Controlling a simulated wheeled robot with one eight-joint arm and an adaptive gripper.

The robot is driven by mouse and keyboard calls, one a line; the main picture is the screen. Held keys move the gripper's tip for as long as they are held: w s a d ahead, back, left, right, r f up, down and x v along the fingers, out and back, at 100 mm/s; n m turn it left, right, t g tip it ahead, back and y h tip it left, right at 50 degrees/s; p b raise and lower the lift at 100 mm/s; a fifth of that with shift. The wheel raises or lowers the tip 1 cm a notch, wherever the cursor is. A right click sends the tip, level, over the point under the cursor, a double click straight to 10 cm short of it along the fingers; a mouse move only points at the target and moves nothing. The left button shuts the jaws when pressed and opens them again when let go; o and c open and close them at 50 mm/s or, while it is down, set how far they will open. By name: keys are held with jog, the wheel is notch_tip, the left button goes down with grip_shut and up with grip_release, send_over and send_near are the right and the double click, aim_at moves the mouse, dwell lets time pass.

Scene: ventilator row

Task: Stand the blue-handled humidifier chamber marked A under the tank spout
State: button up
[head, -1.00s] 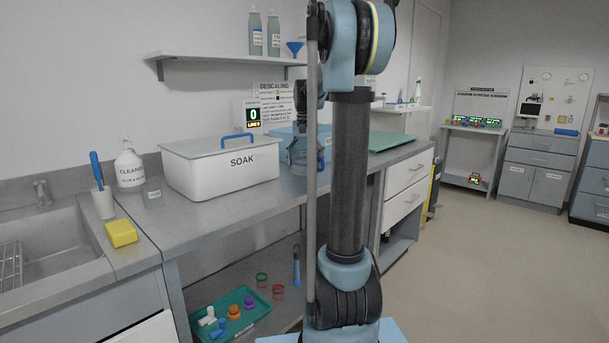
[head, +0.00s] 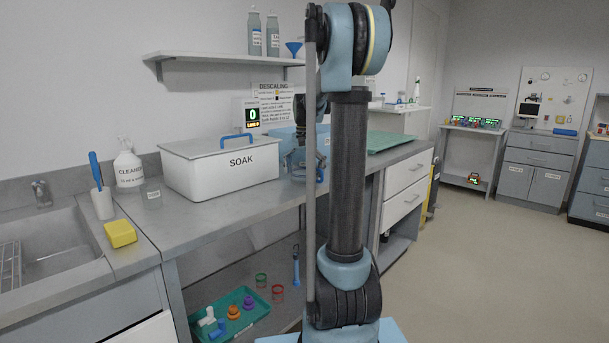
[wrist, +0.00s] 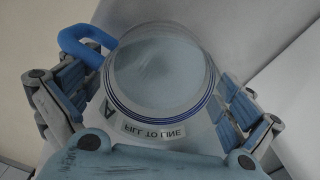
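In the wrist view the clear humidifier chamber (wrist: 160,70) fills the middle, with a blue handle (wrist: 84,45) at its upper left, dark blue rings, a letter A and a "FILL TO LINE" label. My gripper (wrist: 155,105) has a finger on each side of it, seemingly closed against its wall. In the head view my gripper (head: 299,160) is above the counter, right of the SOAK box, partly hidden by my arm. The chamber there is small and mostly covered. I cannot make out the tank spout in either view.
The white SOAK box (head: 221,170) stands on the counter (head: 230,211). A blue box-like thing (head: 284,136) is behind my gripper, partly hidden. A green mat (head: 391,142) lies farther right. A display (head: 252,114) shows 0. A green tray (head: 230,314) with small parts is on the lower shelf.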

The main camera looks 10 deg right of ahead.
notch_tip(320, 180, up, 12)
dwell(0.8)
